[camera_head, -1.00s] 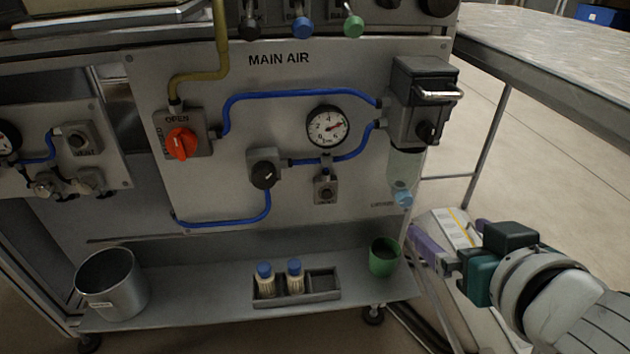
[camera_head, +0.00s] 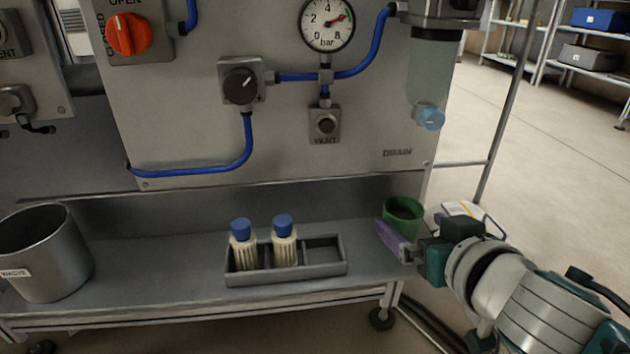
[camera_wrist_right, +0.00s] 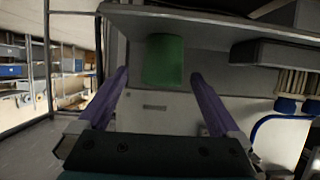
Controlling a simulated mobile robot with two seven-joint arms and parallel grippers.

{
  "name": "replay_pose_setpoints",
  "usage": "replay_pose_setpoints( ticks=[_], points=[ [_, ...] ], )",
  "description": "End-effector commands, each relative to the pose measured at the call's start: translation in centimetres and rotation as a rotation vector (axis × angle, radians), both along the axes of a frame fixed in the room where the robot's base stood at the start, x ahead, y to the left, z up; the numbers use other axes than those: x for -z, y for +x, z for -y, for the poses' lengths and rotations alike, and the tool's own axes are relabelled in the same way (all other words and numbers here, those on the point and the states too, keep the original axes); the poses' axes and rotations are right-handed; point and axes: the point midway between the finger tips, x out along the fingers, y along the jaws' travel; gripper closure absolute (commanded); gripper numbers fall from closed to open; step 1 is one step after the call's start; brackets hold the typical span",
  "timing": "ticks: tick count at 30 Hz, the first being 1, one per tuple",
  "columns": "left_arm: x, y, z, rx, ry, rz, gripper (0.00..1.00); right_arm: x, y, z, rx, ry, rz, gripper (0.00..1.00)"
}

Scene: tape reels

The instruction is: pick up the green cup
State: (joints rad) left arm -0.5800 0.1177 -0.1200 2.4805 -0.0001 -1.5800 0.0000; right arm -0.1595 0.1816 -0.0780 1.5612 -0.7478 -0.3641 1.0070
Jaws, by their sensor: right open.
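The green cup (camera_head: 404,214) stands upright at the right end of the metal shelf (camera_head: 185,260). Its mouth faces up, and its lower part is partly hidden behind my right gripper in the head view. My right gripper (camera_head: 392,238), with purple fingers, is just in front of the cup. In the right wrist view the cup (camera_wrist_right: 163,60) shows beyond and between the two spread fingertips (camera_wrist_right: 158,76), with gaps on both sides. The gripper is open and empty. My left gripper is not in view.
A grey rack (camera_head: 285,275) with two blue-capped bottles (camera_head: 284,248) stands left of the cup. A metal waste bin (camera_head: 45,262) is at the shelf's left end. The panel with a blue hose (camera_head: 200,170) and clear filter bowl (camera_head: 432,75) rises behind.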

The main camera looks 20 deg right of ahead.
Motion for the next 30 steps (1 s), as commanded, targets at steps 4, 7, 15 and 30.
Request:
replay_pose_setpoints(
  ticks=[4, 7, 15, 30],
  points=[
    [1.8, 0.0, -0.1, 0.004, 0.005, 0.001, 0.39, 1.0, 2.4, 0.3, -0.001, -0.005, 0.003, 0.00],
    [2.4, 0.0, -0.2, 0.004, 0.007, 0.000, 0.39, 1.4, 3.5, 0.5, -0.001, -0.002, 0.002, 0.00],
    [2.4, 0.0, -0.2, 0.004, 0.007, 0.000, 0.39, 1.4, 4.1, 0.6, 0.000, -0.001, 0.000, 0.00],
    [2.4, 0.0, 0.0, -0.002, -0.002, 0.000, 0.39, 1.4, 4.0, 0.6, 0.000, -0.001, 0.000, 0.52]
  ],
)
